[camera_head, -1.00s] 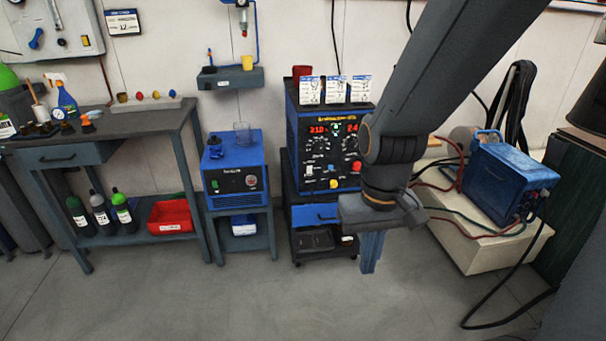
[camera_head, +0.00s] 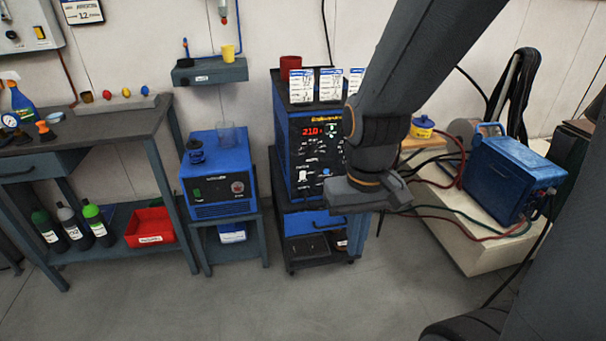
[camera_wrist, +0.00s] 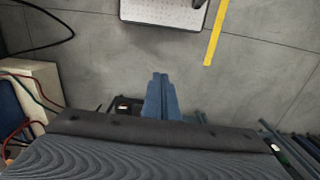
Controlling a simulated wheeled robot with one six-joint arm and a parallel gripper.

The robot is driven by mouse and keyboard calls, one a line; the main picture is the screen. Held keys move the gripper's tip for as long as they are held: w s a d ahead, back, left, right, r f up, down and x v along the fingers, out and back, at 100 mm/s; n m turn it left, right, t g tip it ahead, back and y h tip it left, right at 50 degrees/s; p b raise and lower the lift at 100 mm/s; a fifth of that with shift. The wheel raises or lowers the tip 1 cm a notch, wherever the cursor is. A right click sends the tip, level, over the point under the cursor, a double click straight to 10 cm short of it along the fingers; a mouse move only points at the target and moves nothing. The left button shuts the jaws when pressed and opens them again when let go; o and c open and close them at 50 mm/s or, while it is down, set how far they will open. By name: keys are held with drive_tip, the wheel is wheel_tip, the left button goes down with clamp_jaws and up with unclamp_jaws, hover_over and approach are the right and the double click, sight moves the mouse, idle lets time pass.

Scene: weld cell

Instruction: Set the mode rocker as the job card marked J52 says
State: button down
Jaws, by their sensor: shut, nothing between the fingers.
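The blue-and-black welding machine (camera_head: 280,130) stands on a small cart, its front panel (camera_head: 308,165) facing me. A red display and white markings show on it. My arm covers the panel's right part. I cannot make out which control is the mode rocker. Three white job cards stand on top: left (camera_head: 301,86), middle (camera_head: 330,84) and right (camera_head: 355,80), the last partly behind my arm. Their print is too small to read, so I cannot tell which is J52. My gripper (camera_head: 357,240) is shut and empty, pointing down in front of the cart. In the wrist view its blue fingers (camera_wrist: 160,95) are together over the floor.
A red cup (camera_head: 290,66) stands behind the cards. Left are a smaller blue unit (camera_head: 220,175) on a stand and a workbench (camera_head: 75,130). Right, a blue machine (camera_head: 510,170) with hoses sits on a pale block (camera_head: 450,235). The floor (camera_head: 250,310) in front is clear.

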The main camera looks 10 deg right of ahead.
drive_tip(key=w+f+t+b, duration=0.6)
drive_tip(key=w+f+b, duration=0.1)
drive_tip(key=w, duration=0.4)
drive_tip(key=w+f+t+b, duration=0.7)
drive_tip(key=w+b, duration=0.1)
drive_tip(key=w, duration=0.4)
drive_tip(key=w+f+t+b, duration=0.6)
drive_tip(key=w+f+b, duration=0.1)
drive_tip(key=w, duration=0.4)
drive_tip(key=shift+w+d+f+t+b, duration=0.15)
drive_tip(key=shift+w+d+t+b, duration=0.15)
drive_tip(key=shift+b, duration=0.45)
